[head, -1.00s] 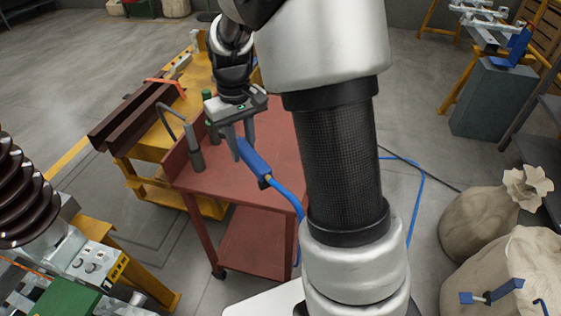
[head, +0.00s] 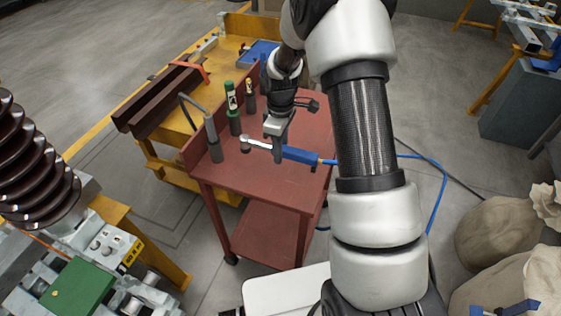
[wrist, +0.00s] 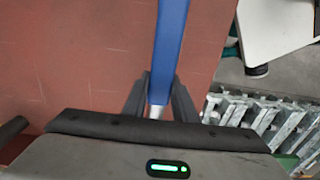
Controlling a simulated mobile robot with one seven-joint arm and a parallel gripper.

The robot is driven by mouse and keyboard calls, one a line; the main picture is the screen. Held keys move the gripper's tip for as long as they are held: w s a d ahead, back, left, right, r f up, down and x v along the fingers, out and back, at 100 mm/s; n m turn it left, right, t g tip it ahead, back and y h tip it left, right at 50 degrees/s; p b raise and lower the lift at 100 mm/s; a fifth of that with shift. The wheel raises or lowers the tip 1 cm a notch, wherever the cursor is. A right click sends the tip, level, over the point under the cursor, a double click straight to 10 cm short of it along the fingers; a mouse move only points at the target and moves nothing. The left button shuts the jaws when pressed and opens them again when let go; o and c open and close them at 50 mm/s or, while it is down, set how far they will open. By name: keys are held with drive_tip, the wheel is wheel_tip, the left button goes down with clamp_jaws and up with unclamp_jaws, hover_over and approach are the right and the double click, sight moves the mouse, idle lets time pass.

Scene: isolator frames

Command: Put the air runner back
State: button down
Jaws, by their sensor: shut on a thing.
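The air runner (head: 301,154) is a blue-bodied tool with a silver ratchet-like head at its left end and a blue hose at its right. It lies roughly level over the red cart top (head: 270,192). My gripper (head: 278,152) is shut around it near the silver neck. The silver head is beside a short grey post (head: 245,145); I cannot tell whether they touch. In the wrist view the blue body (wrist: 169,45) runs up between my fingers (wrist: 159,98), over the red top. Its head is hidden there.
A grey post with a bent handle (head: 214,142), a green-capped tool (head: 232,105) and a yellow-topped one (head: 250,97) stand along the cart's left side. A yellow bench (head: 172,127) with brown beams is behind. The cart's front is clear. The blue hose (head: 430,165) trails right.

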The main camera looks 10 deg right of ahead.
drive_tip(key=shift+f, duration=2.25)
drive_tip(key=shift+f+b, duration=0.2)
drive_tip(key=shift+b, duration=0.1)
drive_tip(key=c, duration=1.4)
unclamp_jaws()
drive_tip(key=shift+c, duration=0.2)
